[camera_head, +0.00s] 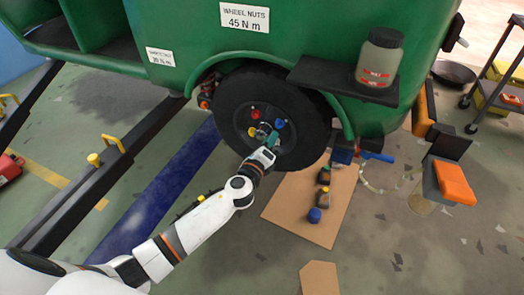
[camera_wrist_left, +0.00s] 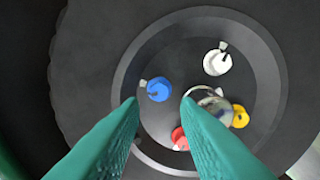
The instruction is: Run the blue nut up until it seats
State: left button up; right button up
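The blue nut (camera_head: 279,123) is on the wheel (camera_head: 232,105) under the green rickshaw body. In the head view my left gripper (camera_head: 270,146) is at the lower part of the hub. How far the fingertips are from the nut is hard to tell. My right gripper is not in view.
A white nut (camera_wrist_left: 217,62), yellow nut (camera_wrist_left: 240,117), red nut (camera_wrist_left: 180,138) and silver hub centre (camera_wrist_left: 210,100) are close by. A shelf (camera_head: 335,80) with a bottle (camera_head: 379,58) juts out above right. A cardboard mat (camera_head: 285,205) holds several small parts.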

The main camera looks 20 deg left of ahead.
pick_arm(q)
jog(key=s, duration=0.6)
jog(key=shift+s+a, duration=0.15)
jog(key=shift+s, duration=0.05)
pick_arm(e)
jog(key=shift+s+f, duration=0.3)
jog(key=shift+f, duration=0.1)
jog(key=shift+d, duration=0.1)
